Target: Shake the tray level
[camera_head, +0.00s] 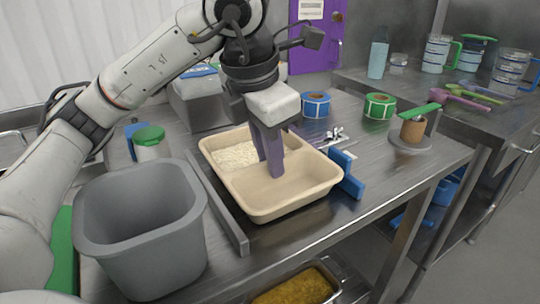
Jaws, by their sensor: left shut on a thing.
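The beige tray (290,211) sits on the steel table in the middle of the view. Its left rear part holds white rice (237,154), and its near right part looks bare. My left gripper (275,172) comes down from above with its purple fingers inside the tray's outline, around the middle. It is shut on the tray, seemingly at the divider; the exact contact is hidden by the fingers. My right gripper is out of view.
A grey bin (140,225) stands close on the left, with a metal bar (217,208) between it and the tray. A blue-handled tool (347,177) lies at the tray's right.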

